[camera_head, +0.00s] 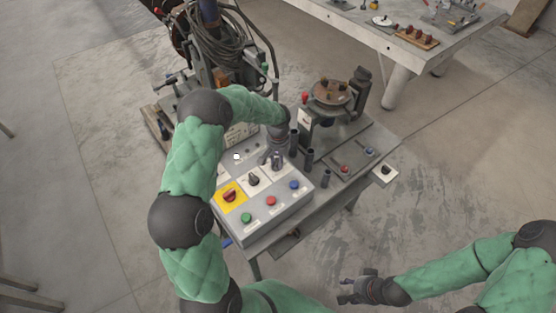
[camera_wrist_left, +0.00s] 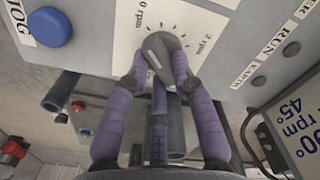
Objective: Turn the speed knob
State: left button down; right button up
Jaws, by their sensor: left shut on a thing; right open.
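The speed knob (camera_wrist_left: 160,46) is a dark grey pointer knob on a white dial plate marked 0 rpm and 2 rpm in the left wrist view. My left gripper (camera_wrist_left: 163,72) is shut on it, with purple-grey fingers on both sides of the knob. In the head view my left gripper (camera_head: 276,158) reaches down onto the back of the grey control box (camera_head: 272,222) and hides the knob. My right gripper (camera_head: 356,289) is open and empty at the lower right, away from the box.
The box also carries a red switch on yellow (camera_head: 229,195), a black selector (camera_head: 253,180), and green (camera_head: 246,217), red (camera_head: 271,201) and blue (camera_head: 294,185) buttons. A round positioner table (camera_head: 331,93) stands behind. Another table (camera_head: 400,42) is at the back right.

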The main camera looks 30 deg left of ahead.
pick_arm(q)
jog(key=m, duration=0.4)
jog(key=shift+s+d+m, duration=0.1)
jog(key=shift+d+m, duration=0.05)
jog(key=shift+m, duration=0.25)
jog(key=m+p, duration=0.1)
jog(key=m, duration=0.4)
jog(key=shift+s+d, duration=0.1)
jog(key=shift+s, duration=0.05)
jog(key=m, duration=0.3)
jog(key=m+p, duration=0.1)
jog(key=m, duration=0.1)
jog(key=shift+s+m, duration=0.2)
jog(key=shift+m, duration=0.2)
jog(key=m+p, duration=0.2)
jog(key=m, duration=0.3)
jog(key=shift+s, duration=0.1)
jog(key=shift+m, duration=0.4)
jog(key=c, duration=1)
grip_release()
jog(key=shift+c, duration=0.2)
